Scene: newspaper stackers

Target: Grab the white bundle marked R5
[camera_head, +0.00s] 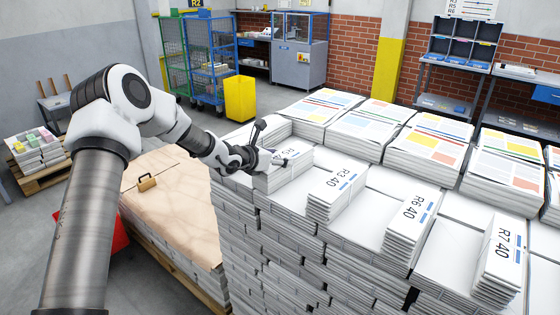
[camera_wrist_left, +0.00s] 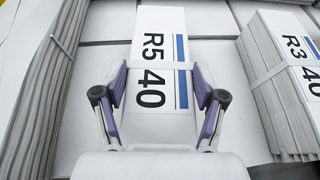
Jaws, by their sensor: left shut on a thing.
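The white bundle marked R5 (camera_head: 280,173) lies on the tall stack, at the left of the row of marked bundles. In the left wrist view its top label, R5 40 with a blue stripe (camera_wrist_left: 160,50), faces the camera. My left gripper (camera_head: 275,158) is at this bundle. In the left wrist view its two fingers (camera_wrist_left: 160,98) stand on either side of the R5 bundle's near part and are shut on it. The gripper hides part of the label in the head view. My right gripper is not in view.
The bundle marked R3 (camera_head: 338,190) lies close on the right, then R6 (camera_head: 411,225) and R7 (camera_head: 500,260). Printed newspaper stacks (camera_head: 373,122) stand behind. A brown-covered pallet stack (camera_head: 170,195) is at the left. A yellow bin (camera_head: 240,98) stands behind on the floor.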

